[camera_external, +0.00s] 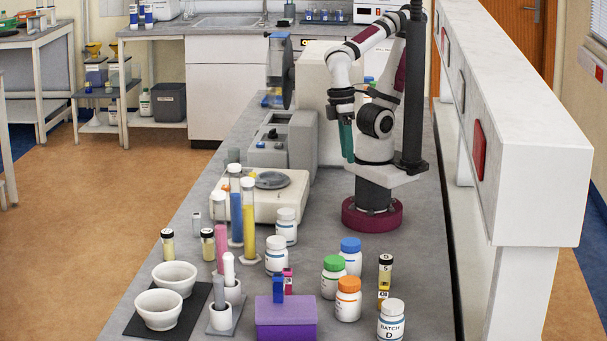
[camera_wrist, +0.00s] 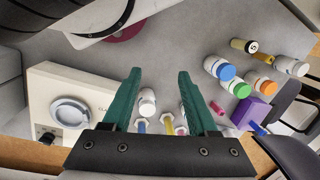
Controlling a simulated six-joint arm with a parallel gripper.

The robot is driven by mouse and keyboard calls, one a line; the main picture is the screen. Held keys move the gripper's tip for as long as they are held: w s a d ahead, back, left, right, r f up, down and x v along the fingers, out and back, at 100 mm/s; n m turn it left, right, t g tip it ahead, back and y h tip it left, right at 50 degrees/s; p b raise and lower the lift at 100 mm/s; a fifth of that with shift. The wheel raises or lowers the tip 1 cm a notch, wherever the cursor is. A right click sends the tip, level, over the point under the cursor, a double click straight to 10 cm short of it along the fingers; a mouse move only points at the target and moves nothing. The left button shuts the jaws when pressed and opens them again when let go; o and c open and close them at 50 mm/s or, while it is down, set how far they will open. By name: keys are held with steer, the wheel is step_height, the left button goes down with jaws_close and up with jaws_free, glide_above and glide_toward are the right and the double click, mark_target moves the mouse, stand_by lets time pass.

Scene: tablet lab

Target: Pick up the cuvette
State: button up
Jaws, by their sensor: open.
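My gripper (camera_external: 349,158) hangs over the far part of the bench beside my base, with its green fingers pointing down. In the wrist view its two fingers (camera_wrist: 160,74) are spread apart with nothing held between them. I cannot say for certain which thing is the cuvette. My gripper is well apart from all of these.
White bottles with green (camera_external: 333,277), orange (camera_external: 348,299) and blue (camera_external: 350,256) caps stand front right. Tall tubes (camera_external: 248,218) stand in the middle, with mortars (camera_external: 174,278) at front left. A balance (camera_external: 262,194) and a grey instrument (camera_external: 283,140) sit behind. A white partition (camera_external: 500,110) borders the right.

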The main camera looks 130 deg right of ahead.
steer(key=shift+o, duration=0.5)
steer(key=m+h, duration=0.2)
glide_above(287, 274)
steer(key=s, duration=0.1)
step_height(287, 274, down, 6)
steer(key=f, duration=1.5)
steer(key=shift+w+d+f, duration=0.15)
steer(key=shift+d+f, duration=0.1)
steer(key=shift+d, duration=0.15)
jaws_close()
